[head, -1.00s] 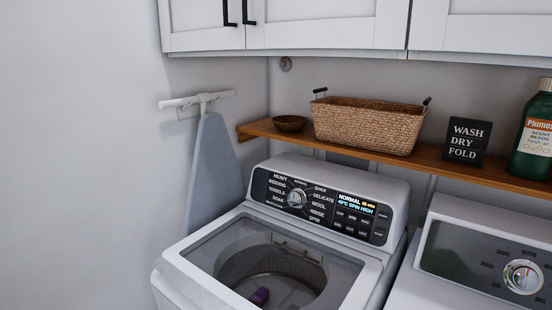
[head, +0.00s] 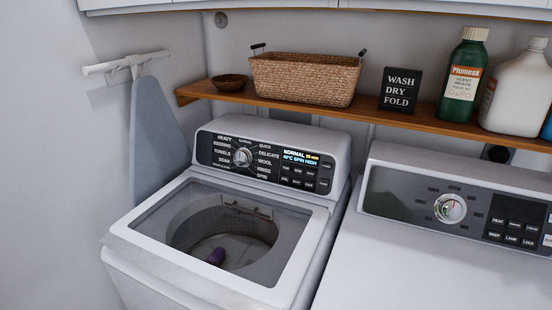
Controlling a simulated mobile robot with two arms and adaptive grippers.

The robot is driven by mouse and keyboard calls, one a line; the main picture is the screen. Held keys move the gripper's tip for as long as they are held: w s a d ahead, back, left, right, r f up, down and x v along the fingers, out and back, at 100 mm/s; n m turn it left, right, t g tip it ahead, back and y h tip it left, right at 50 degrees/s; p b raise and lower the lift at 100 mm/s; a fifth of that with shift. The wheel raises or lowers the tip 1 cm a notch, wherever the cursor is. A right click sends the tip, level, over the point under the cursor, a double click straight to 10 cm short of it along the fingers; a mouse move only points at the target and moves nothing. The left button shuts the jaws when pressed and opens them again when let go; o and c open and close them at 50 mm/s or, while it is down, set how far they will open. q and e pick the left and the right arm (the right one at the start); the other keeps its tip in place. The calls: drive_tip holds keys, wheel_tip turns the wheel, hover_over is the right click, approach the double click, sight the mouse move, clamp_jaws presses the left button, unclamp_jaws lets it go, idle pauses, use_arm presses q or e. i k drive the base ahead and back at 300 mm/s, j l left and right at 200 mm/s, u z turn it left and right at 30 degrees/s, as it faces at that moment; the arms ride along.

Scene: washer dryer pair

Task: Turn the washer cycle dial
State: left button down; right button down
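The washer (head: 118,240) stands left of centre, with a clear lid over its drum. A purple item (head: 217,256) lies in the drum. The round silver washer cycle dial (head: 242,157) is on the left part of the black control panel (head: 210,148). Cycle names such as Heavy, Bedding, Towels, Soak, Quick, Delicate and Wool ring it. The lit display (head: 300,156) reads Normal, 40°C, Spin High. Neither of my grippers is in view.
The dryer (head: 400,255) with its own dial (head: 450,208) stands to the right. A wooden shelf (head: 360,118) above holds a wicker basket (head: 305,80), a bowl (head: 229,82), a sign (head: 400,90) and bottles. An ironing board (head: 155,130) hangs at left.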

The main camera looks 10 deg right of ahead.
sight(242, 158)
drive_tip(key=i+j+z, duration=0.1)
drive_tip(key=j+z, duration=0.65)
drive_tip(key=z, duration=0.15)
drive_tip(key=j+z, duration=0.45)
